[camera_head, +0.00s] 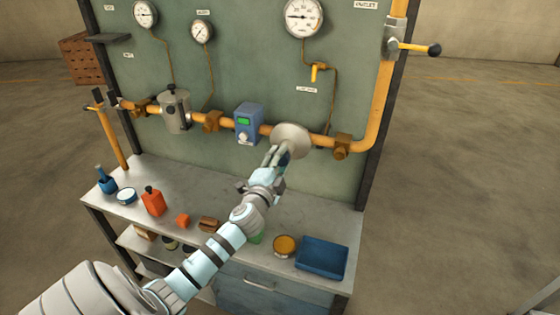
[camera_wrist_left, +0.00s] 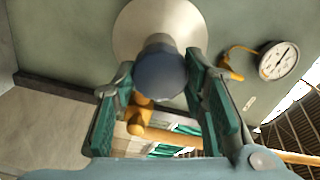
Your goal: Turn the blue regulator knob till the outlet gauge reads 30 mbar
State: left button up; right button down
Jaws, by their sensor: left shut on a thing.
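The blue regulator knob (camera_wrist_left: 160,72) sits under the round grey regulator body (camera_head: 291,139) on the orange pipe. In the head view the knob (camera_head: 285,158) is mostly hidden by my left gripper (camera_head: 276,158). In the left wrist view, the green-padded fingers of my left gripper (camera_wrist_left: 161,66) stand on either side of the knob, shut on it. The large outlet gauge (camera_head: 303,16) is at the top right of the panel, its needle pointing left; the value is too small to read surely. It also shows tilted in the wrist view (camera_wrist_left: 279,60). My right gripper is out of view.
The orange pipe (camera_head: 319,141) carries a grey filter (camera_head: 175,110) and a blue meter box (camera_head: 248,122). A yellow-handled cock (camera_head: 317,70) is above. The bench below holds a red bottle (camera_head: 153,202), an orange-topped tin (camera_head: 285,245) and a blue tray (camera_head: 322,244).

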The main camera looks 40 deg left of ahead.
pick_arm(q)
jog(key=shift+f, duration=0.1)
jog(key=o, duration=1.2)
jog(key=shift+c, duration=0.2)
jog(key=shift+s+d, duration=0.1)
jog(key=v, duration=1.2)
